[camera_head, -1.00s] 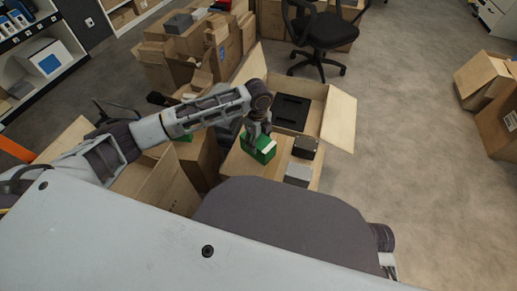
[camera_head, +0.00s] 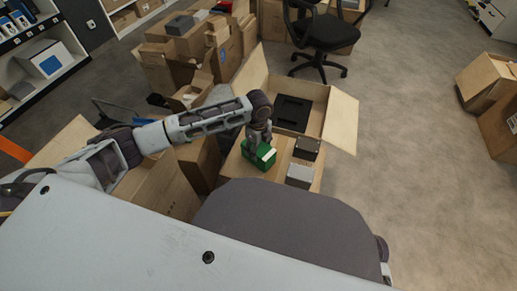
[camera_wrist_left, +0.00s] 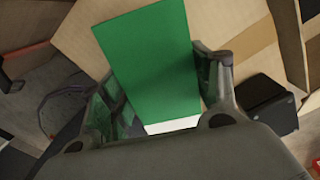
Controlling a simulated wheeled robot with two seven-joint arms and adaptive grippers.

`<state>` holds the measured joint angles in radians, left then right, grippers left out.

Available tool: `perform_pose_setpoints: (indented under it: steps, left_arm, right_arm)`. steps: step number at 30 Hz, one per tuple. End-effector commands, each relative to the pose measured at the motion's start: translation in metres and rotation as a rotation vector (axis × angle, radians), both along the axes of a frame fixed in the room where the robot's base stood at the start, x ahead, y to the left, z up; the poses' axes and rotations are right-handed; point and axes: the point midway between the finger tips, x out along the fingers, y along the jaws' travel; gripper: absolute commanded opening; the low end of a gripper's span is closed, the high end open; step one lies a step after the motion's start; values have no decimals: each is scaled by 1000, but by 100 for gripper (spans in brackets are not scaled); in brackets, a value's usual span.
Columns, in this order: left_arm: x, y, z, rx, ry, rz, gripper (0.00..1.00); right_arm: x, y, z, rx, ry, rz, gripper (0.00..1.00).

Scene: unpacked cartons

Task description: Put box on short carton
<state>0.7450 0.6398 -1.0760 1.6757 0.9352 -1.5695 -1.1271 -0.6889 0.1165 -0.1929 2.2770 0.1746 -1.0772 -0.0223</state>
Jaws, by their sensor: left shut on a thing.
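A green box (camera_head: 265,156) with a pale end is at the near part of the carton top (camera_head: 233,166). My left gripper (camera_head: 259,141) is shut on it from above. In the left wrist view the green box (camera_wrist_left: 150,60) sits between the two fingers of the left gripper (camera_wrist_left: 160,92). I cannot tell whether the box rests on the carton or is just above it. My right gripper is not in view.
A dark box (camera_head: 307,148) and a grey box (camera_head: 299,176) stand to the right on the same carton. Behind is an open carton (camera_head: 341,122) with a black insert (camera_head: 292,112). An office chair (camera_head: 325,32) is further back.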

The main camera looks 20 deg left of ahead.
Motion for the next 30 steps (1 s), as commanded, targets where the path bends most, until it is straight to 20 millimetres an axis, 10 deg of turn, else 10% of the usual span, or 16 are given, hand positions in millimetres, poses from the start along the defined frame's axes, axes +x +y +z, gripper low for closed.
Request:
perform_pose_setpoints:
  steps: [16, 17, 18, 30]
  left_arm:
    - [1, -1, -3, -1, -3, -1, 25]
    - [0, 0, -3, -1, -2, -1, 66]
    - [0, 0, -3, -1, -2, -1, 71]
    - [0, 0, -3, 0, -1, 0, 84]
  right_arm:
    - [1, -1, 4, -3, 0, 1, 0]
    - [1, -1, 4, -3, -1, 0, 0]
    - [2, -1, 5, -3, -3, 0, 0]
    - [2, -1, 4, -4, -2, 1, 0]
